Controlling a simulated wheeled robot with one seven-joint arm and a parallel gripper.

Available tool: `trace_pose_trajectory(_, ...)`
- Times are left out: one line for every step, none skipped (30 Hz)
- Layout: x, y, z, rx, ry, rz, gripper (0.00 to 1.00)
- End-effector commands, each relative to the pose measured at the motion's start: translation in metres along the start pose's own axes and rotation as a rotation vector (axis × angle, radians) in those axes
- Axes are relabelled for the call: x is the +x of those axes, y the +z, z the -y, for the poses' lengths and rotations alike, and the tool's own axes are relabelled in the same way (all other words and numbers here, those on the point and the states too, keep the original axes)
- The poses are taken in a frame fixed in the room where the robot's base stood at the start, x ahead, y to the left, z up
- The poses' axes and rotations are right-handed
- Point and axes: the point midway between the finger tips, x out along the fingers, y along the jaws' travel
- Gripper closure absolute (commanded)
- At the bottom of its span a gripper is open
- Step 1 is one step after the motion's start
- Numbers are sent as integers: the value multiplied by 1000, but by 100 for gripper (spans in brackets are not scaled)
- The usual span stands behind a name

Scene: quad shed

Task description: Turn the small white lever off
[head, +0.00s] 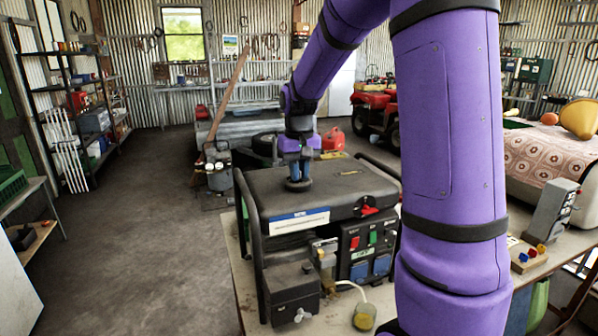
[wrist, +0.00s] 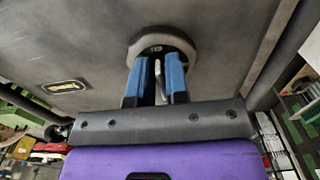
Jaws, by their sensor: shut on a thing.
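A dark generator (head: 330,186) stands on a bench. A small white lever (head: 302,315) sticks out from the dark box (head: 291,285) low on its front left. My gripper (head: 298,184) is well above and behind that lever, pointing down at the generator's top. In the wrist view, the blue fingertips (wrist: 158,72) reach over a round dark cap (wrist: 151,39) on the generator top and close on its raised middle. A thin pale piece shows between the fingers; I cannot tell what it is. The white lever on the box is not visible in the wrist view.
The generator's front panel has red and green switches (head: 373,237) and blue sockets (head: 382,266). Black frame tubes (head: 243,205) rise beside it. A pale cable runs to a yellowish plug (head: 364,316) on the bench. A grey box (head: 551,212) stands right. Open floor lies left.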

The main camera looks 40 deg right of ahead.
Motion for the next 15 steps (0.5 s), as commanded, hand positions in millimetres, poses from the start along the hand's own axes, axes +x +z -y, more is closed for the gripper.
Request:
trace_pose_trajectory(0,0,0,10,0,0,100)
trace_pose_trajectory(0,0,0,19,0,0,100)
trace_pose_trajectory(0,0,0,35,0,0,100)
trace_pose_trajectory(0,0,0,47,0,0,100)
trace_pose_trajectory(0,0,0,62,0,0,100)
trace_pose_trajectory(0,0,1,84,0,0,100)
trace_pose_trajectory(0,0,1,103,0,0,100)
trace_pose_trajectory(0,0,2,123,0,0,100)
trace_pose_trajectory(0,0,2,151,0,0,100)
trace_pose_trajectory(0,0,2,175,0,0,100)
trace_pose_trajectory(0,0,2,200,0,0,100)
trace_pose_trajectory(0,0,3,236,0,0,100)
trace_pose_trajectory(0,0,3,264,0,0,100)
trace_pose_trajectory(0,0,3,291,0,0,100)
trace_pose_trajectory(0,-1,4,328,0,0,100)
